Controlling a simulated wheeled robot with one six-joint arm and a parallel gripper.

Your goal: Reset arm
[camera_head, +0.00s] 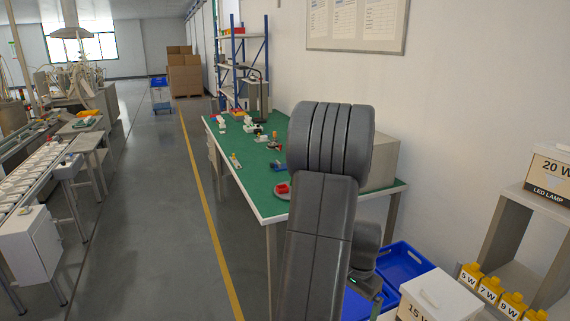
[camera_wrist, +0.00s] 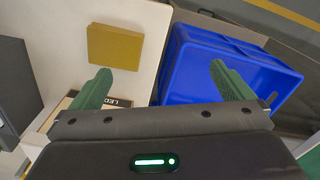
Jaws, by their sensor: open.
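My gripper (camera_wrist: 160,90) is open in the wrist view, its two green fingers spread apart with nothing between them. Below and between the fingers lie a pale surface with a yellow-brown block (camera_wrist: 114,46) and a blue bin (camera_wrist: 222,60). In the head view my dark grey arm rises in front of the green-topped table (camera_head: 236,160) and hides part of it. My gripper's fingers are hidden in the head view.
Blue bins (camera_head: 400,262) stand on the right near my arm. A white box marked 15 W (camera_head: 440,292) and yellow labelled blocks (camera_head: 490,289) are at lower right, with a 20 W lamp box (camera_head: 549,174) on a shelf. A conveyor (camera_head: 32,172) runs along the left; the aisle floor is clear.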

